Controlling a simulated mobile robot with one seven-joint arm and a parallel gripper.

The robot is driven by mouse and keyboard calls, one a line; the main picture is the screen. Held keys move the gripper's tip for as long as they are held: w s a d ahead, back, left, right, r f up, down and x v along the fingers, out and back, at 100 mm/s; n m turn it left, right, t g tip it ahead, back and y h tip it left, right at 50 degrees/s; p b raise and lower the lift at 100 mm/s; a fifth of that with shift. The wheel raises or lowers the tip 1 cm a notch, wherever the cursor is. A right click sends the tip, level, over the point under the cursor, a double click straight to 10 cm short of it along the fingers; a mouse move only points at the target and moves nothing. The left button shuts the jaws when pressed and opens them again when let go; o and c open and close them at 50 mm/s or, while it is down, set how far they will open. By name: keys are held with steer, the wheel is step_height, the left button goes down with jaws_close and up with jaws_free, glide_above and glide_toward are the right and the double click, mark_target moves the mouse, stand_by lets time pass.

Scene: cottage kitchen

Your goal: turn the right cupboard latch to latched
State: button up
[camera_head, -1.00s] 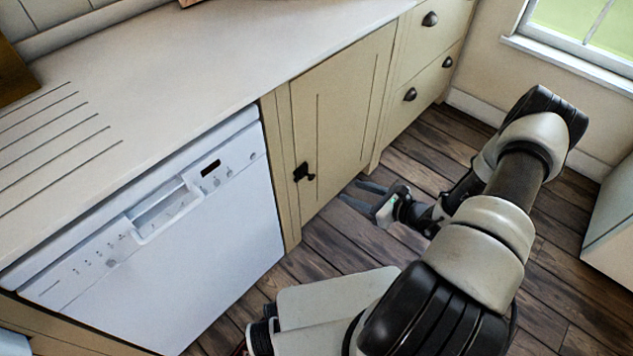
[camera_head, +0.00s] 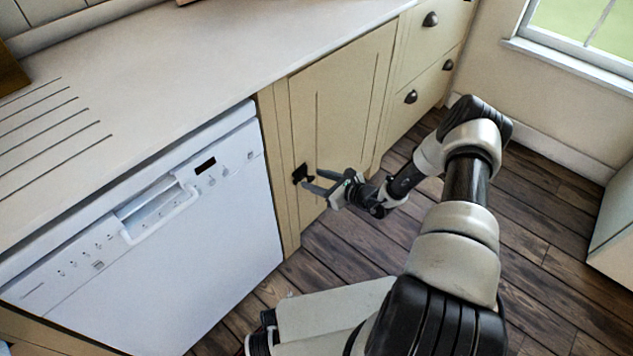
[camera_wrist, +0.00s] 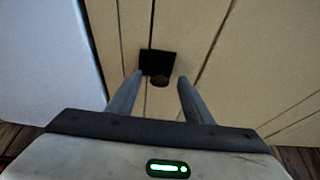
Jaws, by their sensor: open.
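The cupboard latch (camera_head: 302,174) is a small black fitting at the left edge of the cream cupboard door (camera_head: 345,110), beside the dishwasher. In the wrist view the latch (camera_wrist: 157,64) shows as a dark square plate with a round knob, lying between and just beyond my fingertips. My gripper (camera_head: 312,181) is open and empty, with its fingers pointing at the latch. In the wrist view my gripper (camera_wrist: 160,88) has one finger on each side of the knob's line. I cannot tell whether a finger touches the latch, or which way the latch is turned.
A white dishwasher (camera_head: 160,235) stands directly left of the cupboard. A pale worktop (camera_head: 190,70) overhangs above. Drawers with dark cup handles (camera_head: 411,97) are to the right. The wooden floor (camera_head: 530,220) on the right is clear.

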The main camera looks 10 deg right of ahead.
steer(key=shift+w, duration=0.1)
steer(key=c, duration=1.1)
steer(key=shift+o, duration=0.2)
